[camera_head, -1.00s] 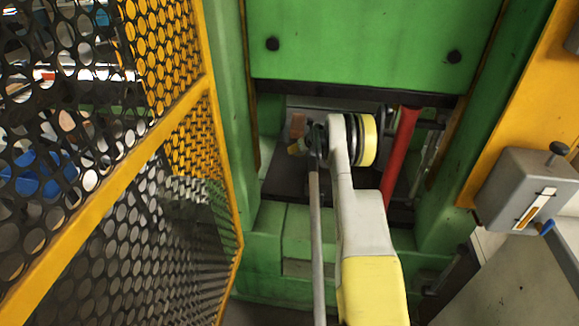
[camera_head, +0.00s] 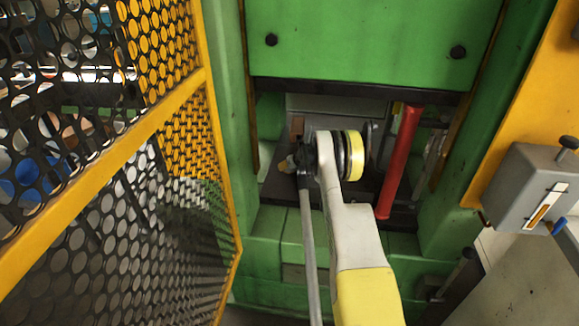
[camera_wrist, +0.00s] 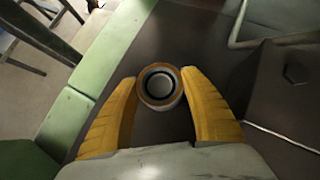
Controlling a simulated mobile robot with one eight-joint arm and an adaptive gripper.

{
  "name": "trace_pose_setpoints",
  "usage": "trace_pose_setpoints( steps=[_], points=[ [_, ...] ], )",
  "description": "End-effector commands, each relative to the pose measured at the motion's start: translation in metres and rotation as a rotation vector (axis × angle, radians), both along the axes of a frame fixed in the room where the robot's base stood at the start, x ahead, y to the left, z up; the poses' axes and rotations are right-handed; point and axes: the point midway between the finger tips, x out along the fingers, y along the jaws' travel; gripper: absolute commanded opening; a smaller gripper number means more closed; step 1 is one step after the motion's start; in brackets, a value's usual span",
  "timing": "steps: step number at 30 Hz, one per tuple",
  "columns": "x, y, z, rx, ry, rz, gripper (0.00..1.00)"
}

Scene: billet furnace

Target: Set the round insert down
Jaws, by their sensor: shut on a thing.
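The round insert (camera_wrist: 160,87) shows in the wrist view as a short ring with a tan-brown rim, a pale inner ring and a dark centre. My gripper (camera_wrist: 158,88) has its two yellow fingers shut on it, one on each side. The insert is over the dark bed plate (camera_wrist: 205,40) of the green press; I cannot tell whether it touches the plate. In the head view my arm reaches into the press opening and hides most of the gripper. I cannot make out the insert there.
The green press frame (camera_head: 375,40) closes the opening above and at both sides. A red post (camera_head: 399,165) stands right of my arm. A yellow-framed mesh guard (camera_head: 150,190) is at the left. A grey control box (camera_head: 530,185) is at the right. A small brown block (camera_head: 297,127) shows inside.

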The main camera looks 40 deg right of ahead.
Motion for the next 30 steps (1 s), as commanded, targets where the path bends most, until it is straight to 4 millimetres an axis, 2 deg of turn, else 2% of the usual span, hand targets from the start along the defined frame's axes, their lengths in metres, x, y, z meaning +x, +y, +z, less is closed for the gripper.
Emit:
trace_pose_setpoints(
  steps=[1,2,3,14,17,24,30],
  points=[
    [0.0,0.0,-0.001,0.0,-0.001,0.0,0.12],
    [0.0,0.0,-0.002,0.0,0.0,0.0,0.56],
    [0.0,0.0,-0.002,0.0,0.0,0.0,0.62],
    [-0.001,0.0,0.003,0.0,0.0,0.0,0.62],
    [-0.011,0.003,0.015,0.001,0.0,-0.001,0.62],
    [-0.048,0.013,0.054,0.0,0.0,-0.001,0.62],
    [-0.072,0.02,0.078,0.0,0.0,-0.001,0.62]
  ],
)
